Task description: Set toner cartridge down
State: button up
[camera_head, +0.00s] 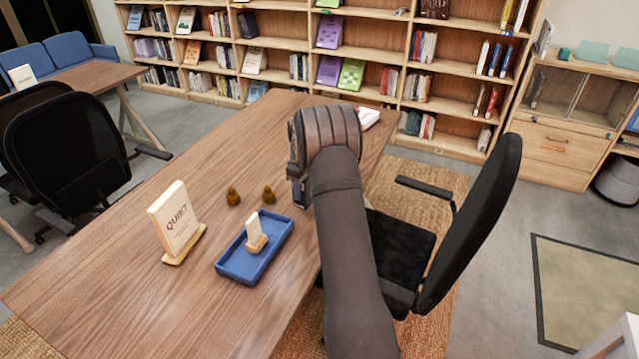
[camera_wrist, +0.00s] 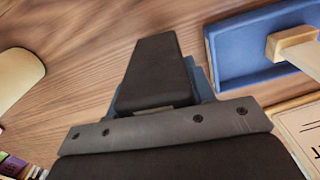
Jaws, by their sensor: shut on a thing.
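My gripper (camera_head: 298,188) is over the wooden table (camera_head: 190,135), beyond the blue tray. In the wrist view one dark finger (camera_wrist: 155,70) fills the middle, shut on a mostly hidden thing. Blue edges (camera_wrist: 202,78) show on both sides of that finger; I take this thing to be the toner cartridge. The head view does not show it clearly, as my arm and gripper cover it. I cannot tell whether it touches the table top.
A blue tray (camera_head: 233,268) holds a small white and wooden piece (camera_head: 255,236). A "QUIET" sign (camera_head: 176,222) stands left of it. Two small brown knobs (camera_head: 233,197) stand near my gripper. A white object (camera_head: 368,118) lies at the far right. The table's far left is clear.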

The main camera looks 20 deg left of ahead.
jog(key=shift+f, duration=1.75)
jog(key=shift+f, duration=0.2)
jog(key=o, duration=1.2)
jog(key=shift+o, duration=0.4)
jog(key=r, duration=1.7)
jog(key=shift+d+r, duration=0.2)
